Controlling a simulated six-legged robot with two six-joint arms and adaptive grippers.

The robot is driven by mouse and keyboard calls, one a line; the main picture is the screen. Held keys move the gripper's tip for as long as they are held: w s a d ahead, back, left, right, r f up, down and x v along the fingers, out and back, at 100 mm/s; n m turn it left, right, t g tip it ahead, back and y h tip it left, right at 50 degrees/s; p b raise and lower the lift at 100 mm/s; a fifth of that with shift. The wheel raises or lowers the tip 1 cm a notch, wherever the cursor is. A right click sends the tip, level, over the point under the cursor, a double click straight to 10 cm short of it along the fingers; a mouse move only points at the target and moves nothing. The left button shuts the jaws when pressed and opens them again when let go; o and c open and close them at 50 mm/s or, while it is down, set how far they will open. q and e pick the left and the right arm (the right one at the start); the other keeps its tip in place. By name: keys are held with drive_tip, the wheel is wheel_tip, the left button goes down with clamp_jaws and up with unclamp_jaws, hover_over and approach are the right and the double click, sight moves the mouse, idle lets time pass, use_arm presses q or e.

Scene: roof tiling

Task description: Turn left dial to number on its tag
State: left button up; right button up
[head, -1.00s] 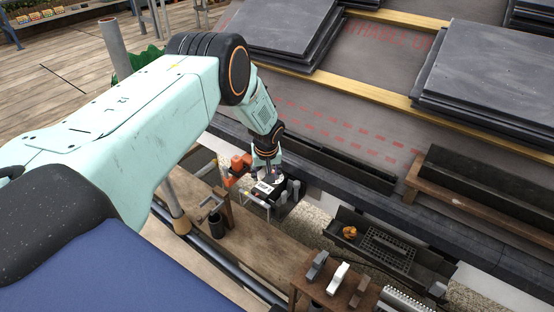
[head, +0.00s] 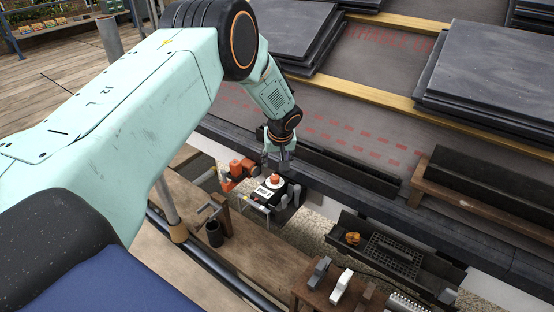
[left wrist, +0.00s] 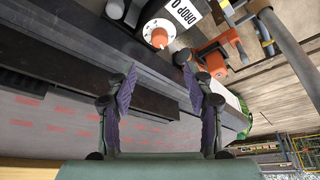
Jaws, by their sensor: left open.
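An orange dial knob (head: 274,181) on a white disc sits on a dark unit beside the roof edge. In the left wrist view the orange knob (left wrist: 158,38) stands at the top, with a white tag (left wrist: 184,13) reading "DROP" and a partly cut-off character. The number is not fully legible. My left gripper (head: 279,162) is just above and behind the dial in the head view, apart from it. In the left wrist view its two fingers (left wrist: 160,82) are spread with nothing between them. My right gripper is not shown.
An orange tool (head: 240,171) lies close to the left of the dial unit. A dark cup (head: 214,233) stands on the wooden bench. A black tray (head: 385,252) lies to the right. Slate stacks (head: 490,75) and a dark gutter piece (head: 345,170) rest on the roof.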

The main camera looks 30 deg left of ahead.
sight(275, 176)
use_arm(q)
drive_tip(key=shift+g+h, duration=0.4)
drive_tip(key=shift+h, duration=0.2)
drive_tip(key=s+f+p, duration=0.1)
drive_tip(key=s+a+f+p, duration=0.1)
drive_tip(key=f+p, duration=0.1)
drive_tip(key=s+a+f+p, duration=0.1)
drive_tip(key=f+p, duration=0.1)
drive_tip(key=shift+s+a, duration=0.2)
drive_tip(key=shift+w+a+m+p, duration=0.1)
drive_tip(key=shift+w+m+p, duration=0.2)
drive_tip(key=shift+m, duration=0.2)
drive_tip(key=w+f+m+b, duration=0.1)
drive_tip(key=w+f+m+t+b, duration=0.1)
drive_tip(key=w+m, duration=0.1)
drive_tip(key=w+f+m+t+b, duration=0.1)
drive_tip(key=w+f+m+b, duration=0.1)
drive_tip(key=shift+w+a+h, duration=0.2)
drive_tip(key=shift+a+h, duration=0.05)
drive_tip(key=shift+h, duration=0.15)
drive_tip(key=shift+b+x, duration=0.85)
drive_tip(key=shift+x, duration=0.2)
drive_tip(key=shift+w+a, duration=0.1)
